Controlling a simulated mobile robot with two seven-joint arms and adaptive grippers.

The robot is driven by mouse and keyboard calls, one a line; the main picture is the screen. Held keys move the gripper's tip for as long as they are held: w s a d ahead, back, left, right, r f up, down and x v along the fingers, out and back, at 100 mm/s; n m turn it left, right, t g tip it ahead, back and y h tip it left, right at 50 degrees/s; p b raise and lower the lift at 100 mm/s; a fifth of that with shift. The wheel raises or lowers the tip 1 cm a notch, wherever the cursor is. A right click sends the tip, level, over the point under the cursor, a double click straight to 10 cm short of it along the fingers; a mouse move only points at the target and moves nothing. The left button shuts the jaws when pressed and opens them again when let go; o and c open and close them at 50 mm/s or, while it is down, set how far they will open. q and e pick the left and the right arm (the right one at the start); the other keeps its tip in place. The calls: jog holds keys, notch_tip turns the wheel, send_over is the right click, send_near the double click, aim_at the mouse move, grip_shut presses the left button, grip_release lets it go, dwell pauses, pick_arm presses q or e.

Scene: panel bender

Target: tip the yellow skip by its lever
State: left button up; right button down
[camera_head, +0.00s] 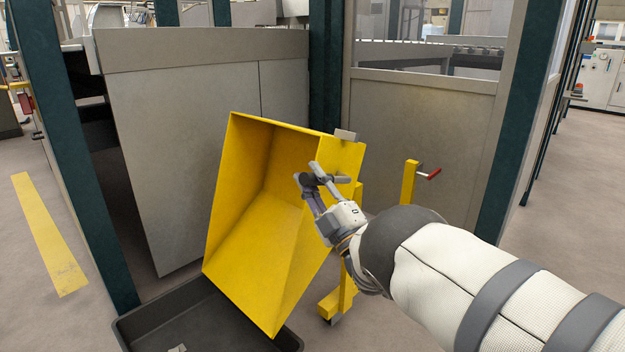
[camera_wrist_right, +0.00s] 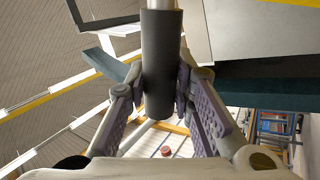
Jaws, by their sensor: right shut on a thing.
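The yellow skip (camera_head: 255,220) is in the middle of the head view. It is tilted steeply, with its open side toward me and its lower lip over the dark tray (camera_head: 150,327). My right gripper (camera_head: 311,181) is at the skip's upper right side, shut on the lever. In the right wrist view the lever's dark grip (camera_wrist_right: 158,65) runs upright between the two fingers (camera_wrist_right: 160,97), with a bright rod above it. My left gripper is in neither view.
A yellow post with a red handle (camera_head: 430,174) stands right of the skip. Grey panels and dark green posts (camera_head: 72,150) of the machine enclosure stand close behind. Small pieces lie in the tray. A yellow floor stripe (camera_head: 47,235) is at the left, with clear floor around it.

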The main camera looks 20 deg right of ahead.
jog(key=shift+s+a+f, duration=0.1)
jog(key=shift+a+f, duration=0.1)
jog(key=shift+f, duration=0.2)
jog(key=c, duration=1.8)
grip_release()
jog(key=o, duration=0.4)
jog(key=shift+o, duration=0.2)
jog(key=shift+r, duration=0.1)
jog(key=v, duration=1.2)
